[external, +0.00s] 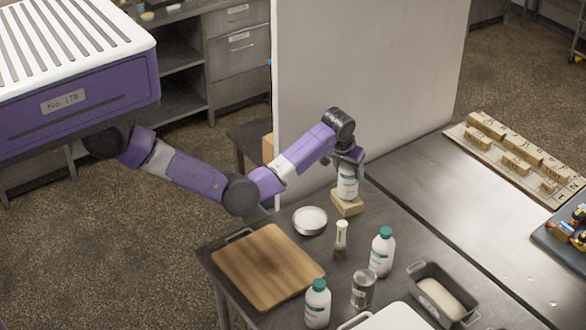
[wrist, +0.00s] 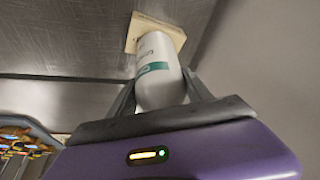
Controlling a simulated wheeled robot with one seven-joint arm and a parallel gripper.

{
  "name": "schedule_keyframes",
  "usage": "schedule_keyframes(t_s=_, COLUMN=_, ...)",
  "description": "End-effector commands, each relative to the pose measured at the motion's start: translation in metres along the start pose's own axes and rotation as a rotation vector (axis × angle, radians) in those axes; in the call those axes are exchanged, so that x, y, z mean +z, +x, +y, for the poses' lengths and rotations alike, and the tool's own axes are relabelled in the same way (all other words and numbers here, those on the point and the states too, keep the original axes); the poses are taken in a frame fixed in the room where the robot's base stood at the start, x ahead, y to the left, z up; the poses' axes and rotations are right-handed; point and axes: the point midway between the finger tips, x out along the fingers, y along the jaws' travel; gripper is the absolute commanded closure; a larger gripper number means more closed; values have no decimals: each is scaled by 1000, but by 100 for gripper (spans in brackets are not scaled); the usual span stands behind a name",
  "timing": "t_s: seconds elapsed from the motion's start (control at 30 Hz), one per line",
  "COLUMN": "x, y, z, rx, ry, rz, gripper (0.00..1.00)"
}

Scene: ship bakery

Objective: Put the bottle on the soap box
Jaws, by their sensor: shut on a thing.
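My gripper (external: 350,160) is shut on a white bottle (external: 347,184) with a green label band. In the external view the bottle is upright, with its lower end right over a small tan block (external: 347,206), which appears to be the soap box. The wrist view also shows the bottle (wrist: 157,72) between the fingers and the tan block (wrist: 146,22) beyond its far end. The bottle's end overlaps the block in both views; I cannot tell whether it touches or hovers just above. The bottle's top is hidden by my gripper.
A white panel (external: 365,75) stands close behind the block.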

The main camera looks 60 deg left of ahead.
Motion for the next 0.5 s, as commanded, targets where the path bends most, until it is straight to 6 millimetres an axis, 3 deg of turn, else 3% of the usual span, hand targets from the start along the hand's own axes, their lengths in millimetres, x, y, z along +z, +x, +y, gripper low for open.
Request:
schedule_keyframes(t_s=0.47, x=2, y=8, z=0, rx=2, ry=-1, rz=4, gripper=100)
schedule_keyframes(t_s=0.5, x=4, y=9, z=0, rx=1, ry=-1, rz=0, gripper=38)
